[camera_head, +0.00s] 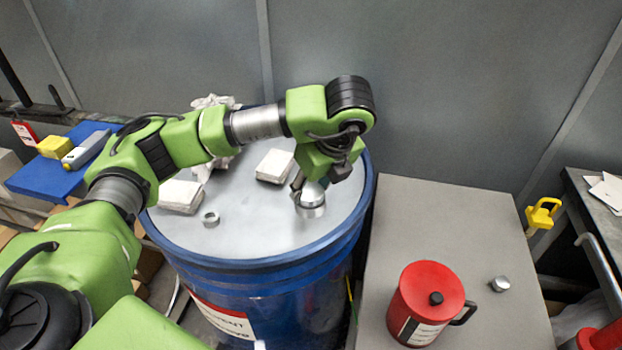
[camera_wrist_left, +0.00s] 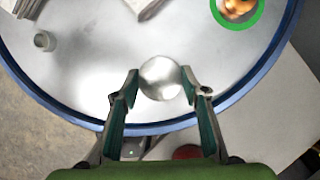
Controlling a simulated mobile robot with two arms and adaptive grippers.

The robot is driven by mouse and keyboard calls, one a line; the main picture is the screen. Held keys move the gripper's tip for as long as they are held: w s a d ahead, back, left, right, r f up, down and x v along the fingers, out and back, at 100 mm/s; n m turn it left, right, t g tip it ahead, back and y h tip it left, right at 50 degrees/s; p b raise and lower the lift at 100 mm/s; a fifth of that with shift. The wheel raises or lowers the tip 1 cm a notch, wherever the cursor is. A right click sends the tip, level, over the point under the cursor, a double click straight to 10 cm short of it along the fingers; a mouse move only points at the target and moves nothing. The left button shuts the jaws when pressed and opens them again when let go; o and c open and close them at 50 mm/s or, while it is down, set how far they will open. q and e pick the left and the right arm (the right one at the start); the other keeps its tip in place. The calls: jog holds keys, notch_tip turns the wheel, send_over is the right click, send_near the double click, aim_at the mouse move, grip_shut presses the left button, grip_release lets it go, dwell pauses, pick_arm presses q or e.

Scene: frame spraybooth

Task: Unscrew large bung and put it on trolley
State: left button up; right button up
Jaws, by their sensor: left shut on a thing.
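The large bung (camera_wrist_left: 161,78) is a round silver piece at the drum's right side. My left gripper (camera_wrist_left: 160,83) is shut on it, with one finger on each side. In the head view the bung (camera_head: 311,208) shows below my left gripper (camera_head: 299,187), whose fingers are partly hidden by the wrist. I cannot tell whether the bung is still seated or lifted slightly. The blue drum (camera_head: 262,267) has a grey top. The trolley is the grey flat surface (camera_head: 440,225) just right of the drum. My right gripper is not in view.
A red can (camera_head: 428,300) and a small silver cap (camera_head: 500,283) stand on the trolley; its far part is clear. On the drum are two white pads (camera_head: 179,196) (camera_head: 275,166), a rag (camera_head: 215,102) and a small metal fitting (camera_head: 210,218). Grey walls stand behind.

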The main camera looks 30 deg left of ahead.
pick_arm(q)
jog(key=shift+r, duration=0.1)
jog(key=n+g+p, duration=0.1)
jog(key=n+p, duration=0.1)
jog(key=p, duration=0.1)
jog(key=shift+r+n, duration=0.15)
jog(key=shift+n, duration=0.15)
jog(key=shift+f+n+g+p, duration=0.2)
jog(key=shift+n+g+p, duration=0.2)
jog(key=shift+n+p, duration=0.5)
jog(key=shift+w+f, duration=0.1)
jog(key=o, duration=0.8)
jog(key=shift+c, duration=0.2)
